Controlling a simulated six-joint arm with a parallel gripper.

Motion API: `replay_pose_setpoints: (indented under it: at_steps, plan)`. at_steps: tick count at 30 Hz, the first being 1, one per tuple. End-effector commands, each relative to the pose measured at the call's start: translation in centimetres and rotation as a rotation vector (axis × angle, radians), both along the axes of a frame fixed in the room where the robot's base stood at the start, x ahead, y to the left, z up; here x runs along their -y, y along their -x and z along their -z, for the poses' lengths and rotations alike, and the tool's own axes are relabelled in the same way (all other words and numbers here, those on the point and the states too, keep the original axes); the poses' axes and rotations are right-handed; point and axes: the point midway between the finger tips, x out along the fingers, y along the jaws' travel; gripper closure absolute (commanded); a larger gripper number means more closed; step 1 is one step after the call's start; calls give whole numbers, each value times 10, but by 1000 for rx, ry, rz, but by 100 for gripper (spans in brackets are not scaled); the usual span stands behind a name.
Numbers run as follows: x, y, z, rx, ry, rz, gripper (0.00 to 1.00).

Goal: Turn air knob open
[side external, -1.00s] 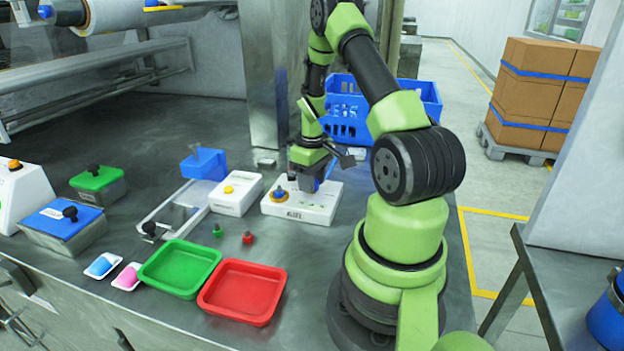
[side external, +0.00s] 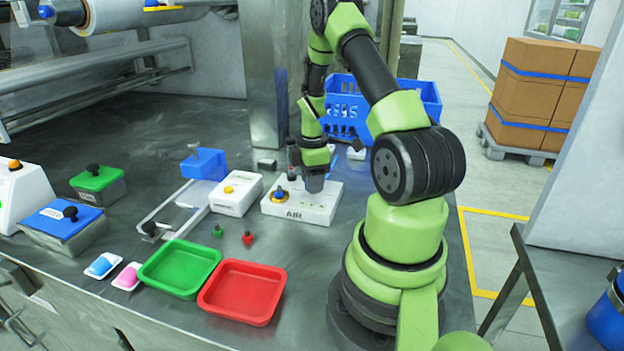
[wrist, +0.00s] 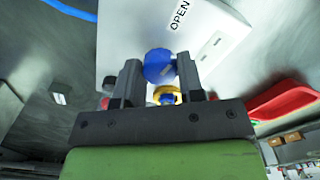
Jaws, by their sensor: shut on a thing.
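The white box marked AIR (side external: 300,208) stands on the grey bench. My gripper (side external: 314,184) points down at the right part of its top. In the wrist view, my gripper (wrist: 158,76) is shut on the blue knob (wrist: 157,64), with one finger on each side. The OPEN label (wrist: 180,15) is on the box beyond the knob. A yellow and blue button (wrist: 167,94) shows between the fingers, nearer the palm; in the side view it sits on the box's left part (side external: 280,195). The blue knob is hidden by the gripper in the side view.
A white box with a yellow button (side external: 234,196) stands just left of the AIR box. Green (side external: 180,268) and red (side external: 242,292) trays lie in front, with small green and red pieces behind them. A blue crate (side external: 410,100) stands behind my arm.

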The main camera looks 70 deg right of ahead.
Motion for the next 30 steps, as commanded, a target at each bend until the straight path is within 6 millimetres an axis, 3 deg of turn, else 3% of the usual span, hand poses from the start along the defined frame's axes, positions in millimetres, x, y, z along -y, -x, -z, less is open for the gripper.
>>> replay_pose_setpoints:
  at_steps: [10,26,27,30]
  plan:
    - [0,1,0,-2,-3,-128,88]
    - [0,1,0,-1,-2,-147,88]
    - [0,1,0,-1,-2,-147,55]
    - [0,1,0,-1,-2,-147,39]
